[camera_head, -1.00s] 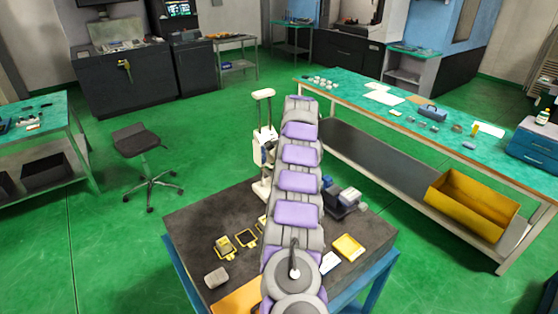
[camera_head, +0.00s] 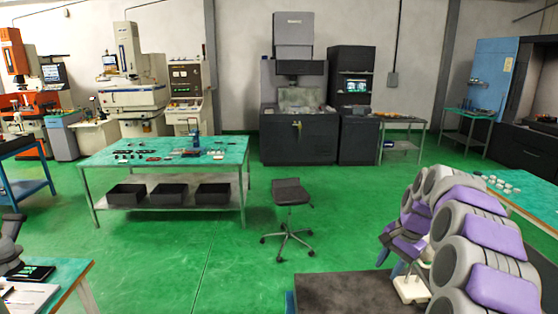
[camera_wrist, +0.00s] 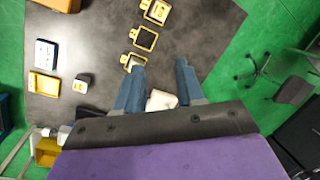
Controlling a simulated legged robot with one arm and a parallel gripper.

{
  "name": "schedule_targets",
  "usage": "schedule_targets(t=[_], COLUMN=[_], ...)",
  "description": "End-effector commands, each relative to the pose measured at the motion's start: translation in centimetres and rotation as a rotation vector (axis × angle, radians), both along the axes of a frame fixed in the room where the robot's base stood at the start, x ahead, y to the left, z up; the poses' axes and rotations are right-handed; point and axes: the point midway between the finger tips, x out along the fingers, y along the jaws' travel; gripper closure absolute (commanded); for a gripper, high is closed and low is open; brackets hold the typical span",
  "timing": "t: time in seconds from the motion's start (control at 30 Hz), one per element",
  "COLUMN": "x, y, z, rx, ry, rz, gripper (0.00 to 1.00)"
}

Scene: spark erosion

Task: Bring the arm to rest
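My arm (camera_head: 485,250) shows at the lower right of the head view, with its purple-padded grey links bent and its far end low above the dark table (camera_head: 345,292). In the wrist view, the two blue-grey fingers of my gripper (camera_wrist: 159,65) stand apart with a clear gap between the tips. Nothing is held between the tips. The fingers are above the dark table top (camera_wrist: 105,30). A white object (camera_wrist: 161,100) shows between the finger bases, partly hidden by my wrist.
In the wrist view, yellow frames (camera_wrist: 145,38), a pale block (camera_wrist: 81,84), a blue-and-white box (camera_wrist: 46,52) and a yellow tray (camera_wrist: 43,85) lie on the dark table. A stool (camera_head: 290,195) stands on open green floor. A green-topped bench (camera_head: 165,152) is beyond.

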Motion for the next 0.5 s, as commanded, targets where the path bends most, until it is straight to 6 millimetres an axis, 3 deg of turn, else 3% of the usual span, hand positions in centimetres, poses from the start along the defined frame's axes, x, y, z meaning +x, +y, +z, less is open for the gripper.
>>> schedule_targets(t=[0.03,0.2,0.5], x=[-1.3,-6.0,-16.0], y=[1.7,6.3,12.1], z=[0.7,1.7,2.0], rx=[0.0,-0.012,-0.056], ry=[-0.002,0.009,0.032], rz=[0.05,0.215,0.472], gripper=[0.62,0.62,0.62])
